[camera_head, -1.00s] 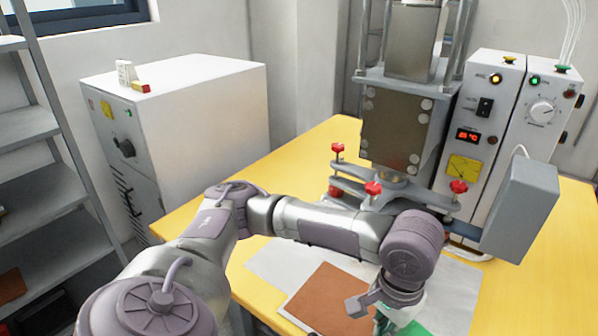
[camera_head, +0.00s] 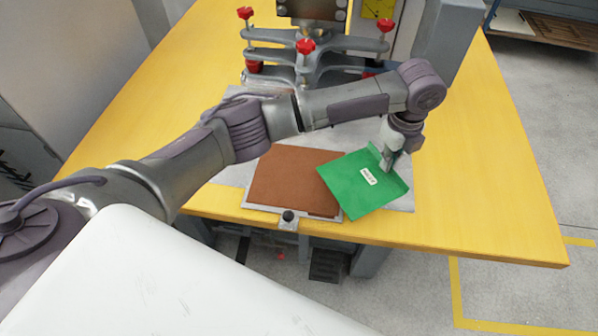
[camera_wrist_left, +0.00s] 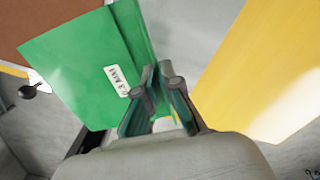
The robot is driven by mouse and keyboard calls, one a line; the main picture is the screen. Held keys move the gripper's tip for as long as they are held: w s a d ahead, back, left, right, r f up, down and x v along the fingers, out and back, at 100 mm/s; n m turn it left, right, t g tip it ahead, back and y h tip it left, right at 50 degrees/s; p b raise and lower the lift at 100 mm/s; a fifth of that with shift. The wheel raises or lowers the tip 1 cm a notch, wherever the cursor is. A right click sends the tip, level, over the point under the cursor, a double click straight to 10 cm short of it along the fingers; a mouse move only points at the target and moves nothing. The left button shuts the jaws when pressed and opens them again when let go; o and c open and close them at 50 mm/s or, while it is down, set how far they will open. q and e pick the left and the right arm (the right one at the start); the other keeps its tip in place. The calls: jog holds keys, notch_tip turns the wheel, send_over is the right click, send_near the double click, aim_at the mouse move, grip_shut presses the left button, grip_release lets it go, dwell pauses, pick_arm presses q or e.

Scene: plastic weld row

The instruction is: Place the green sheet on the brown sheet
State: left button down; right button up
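The green sheet (camera_head: 358,186) has a small white label and is bent up along its right edge. My left gripper (camera_head: 387,158) is shut on that edge. In the left wrist view the fingers (camera_wrist_left: 163,78) pinch the edge of the green sheet (camera_wrist_left: 80,70). The sheet is tilted, and its left corner overlaps the right part of the brown sheet (camera_head: 290,182) in the picture. I cannot tell whether they touch. The brown sheet lies flat on a grey plate; a corner of it shows in the left wrist view (camera_wrist_left: 40,18). My right gripper is not in view.
The sheets are at the front of a yellow table (camera_head: 480,190). A grey plate with a black knob (camera_head: 288,216) lies under the brown sheet. The press with red-knobbed clamps (camera_head: 306,46) stands behind my left arm. The table's right side is clear.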

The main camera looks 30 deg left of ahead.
aim_at(328, 169)
pick_arm(q)
jog(key=d+m, duration=0.1)
jog(key=m, duration=0.1)
jog(key=d+f+m, duration=0.1)
jog(key=m, duration=0.1)
jog(key=w+d+f+m, duration=0.1)
jog(key=d, duration=0.1)
jog(key=shift+m, duration=0.4)
jog(key=shift+w+d+f+m, duration=0.1)
jog(key=shift+d+f+m, duration=0.1)
jog(key=shift+m, duration=0.6)
jog(key=s+a+p, duration=0.1)
jog(key=a, duration=0.4)
jog(key=s+a+p, duration=0.1)
jog(key=s+a, duration=0.1)
jog(key=a, duration=0.4)
jog(key=s+a+p, duration=0.2)
jog(key=a, duration=0.4)
jog(key=shift+f, duration=1.8)
